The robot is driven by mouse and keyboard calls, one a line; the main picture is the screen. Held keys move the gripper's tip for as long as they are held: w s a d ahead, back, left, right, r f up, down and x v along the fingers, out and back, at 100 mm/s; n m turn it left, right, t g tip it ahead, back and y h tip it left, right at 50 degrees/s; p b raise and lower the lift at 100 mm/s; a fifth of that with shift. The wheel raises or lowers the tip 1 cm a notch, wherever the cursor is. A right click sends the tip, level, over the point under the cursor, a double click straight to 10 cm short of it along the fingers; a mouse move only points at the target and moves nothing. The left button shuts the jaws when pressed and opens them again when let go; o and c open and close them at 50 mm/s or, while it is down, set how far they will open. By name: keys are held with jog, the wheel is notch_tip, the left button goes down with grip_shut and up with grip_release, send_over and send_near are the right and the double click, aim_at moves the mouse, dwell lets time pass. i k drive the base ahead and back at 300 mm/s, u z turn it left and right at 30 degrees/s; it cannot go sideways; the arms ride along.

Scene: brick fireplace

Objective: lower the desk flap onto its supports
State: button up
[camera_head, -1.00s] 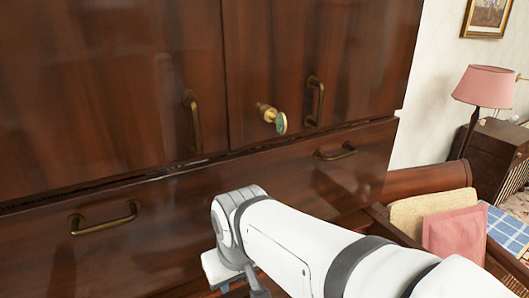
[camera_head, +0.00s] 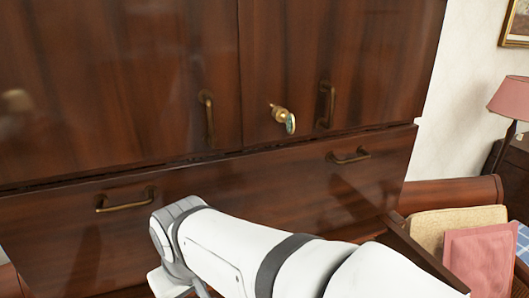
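A dark, glossy wooden cabinet front fills most of the head view. Two upright doors (camera_head: 120,85) with brass pulls stand above a wide lower panel (camera_head: 250,190) with two brass pulls of its own. I cannot tell whether this panel is a drawer front or the desk flap; no lowered flap or supports can be made out. My white arm reaches in from the lower right, and its wrist bends down at the bottom edge, in front of the lower panel. My gripper's fingers are below the picture, so their hold is hidden.
A brass key or knob (camera_head: 283,118) sticks out from the right door. A pink-shaded lamp (camera_head: 512,98) stands at the right edge.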

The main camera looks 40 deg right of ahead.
aim_at(84, 237)
jog(key=u, duration=0.1)
jog(key=k, duration=1.3)
jog(key=z, duration=0.85)
jog(key=i, duration=1)
